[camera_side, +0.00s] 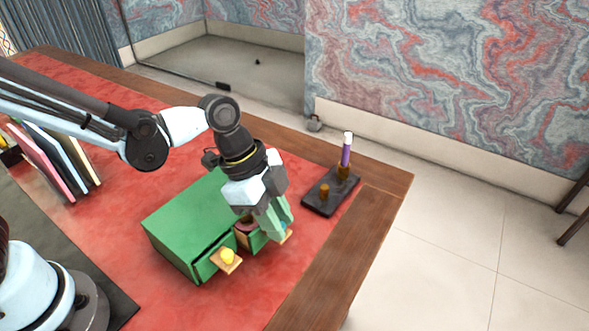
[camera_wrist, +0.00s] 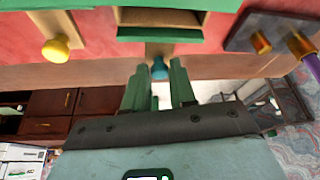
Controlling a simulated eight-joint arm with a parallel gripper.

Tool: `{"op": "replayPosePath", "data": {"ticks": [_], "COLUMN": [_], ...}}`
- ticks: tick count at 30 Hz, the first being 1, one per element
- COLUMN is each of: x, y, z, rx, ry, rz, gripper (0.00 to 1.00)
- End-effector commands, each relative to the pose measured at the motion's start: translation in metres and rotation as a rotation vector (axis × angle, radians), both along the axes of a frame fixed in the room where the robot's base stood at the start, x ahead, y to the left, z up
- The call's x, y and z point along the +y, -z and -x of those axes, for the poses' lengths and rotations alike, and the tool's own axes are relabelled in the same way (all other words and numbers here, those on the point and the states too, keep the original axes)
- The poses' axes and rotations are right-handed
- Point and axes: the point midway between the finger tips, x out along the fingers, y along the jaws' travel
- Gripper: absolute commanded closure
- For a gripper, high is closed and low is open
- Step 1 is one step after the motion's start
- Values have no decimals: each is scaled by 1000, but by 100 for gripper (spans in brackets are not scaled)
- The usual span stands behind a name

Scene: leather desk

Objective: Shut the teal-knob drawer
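The green drawer box (camera_side: 185,222) stands on the red desk top. The teal knob (camera_wrist: 159,70) shows in the wrist view on the wooden front (camera_wrist: 158,48) of a pulled-out drawer, whose inside shows above. My gripper (camera_wrist: 160,64) is open, with its green fingers apart on either side of the knob in the picture. I cannot tell whether they touch it. In the side view my gripper (camera_side: 276,228) points down in front of the box and hides most of that drawer. The yellow knob (camera_side: 228,256) is on another drawer, also partly out; it shows in the wrist view (camera_wrist: 57,48).
A dark stand (camera_side: 322,203) with wooden pegs and an upright purple and white stick (camera_side: 347,152) is to the right of the box. Several books (camera_side: 62,160) stand at the far left. The wooden desk edge (camera_side: 330,270) is close in front of the drawers.

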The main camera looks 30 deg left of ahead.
Motion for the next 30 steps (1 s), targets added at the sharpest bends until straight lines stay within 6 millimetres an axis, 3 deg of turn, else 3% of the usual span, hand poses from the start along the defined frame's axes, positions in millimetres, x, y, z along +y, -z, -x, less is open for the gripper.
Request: {"op": "replayPosePath", "data": {"ticks": [1, 5, 14, 22, 30], "x": [0, 0, 3, 38, 43], "y": [0, 0, 0, 0, 0], "z": [0, 0, 0, -3, -3], "rx": [0, 0, 1, 0, 0], "ry": [0, 0, -2, -5, 0], "rz": [0, 0, 0, -1, -2], "gripper": [83, 100, 100, 100, 100]}}
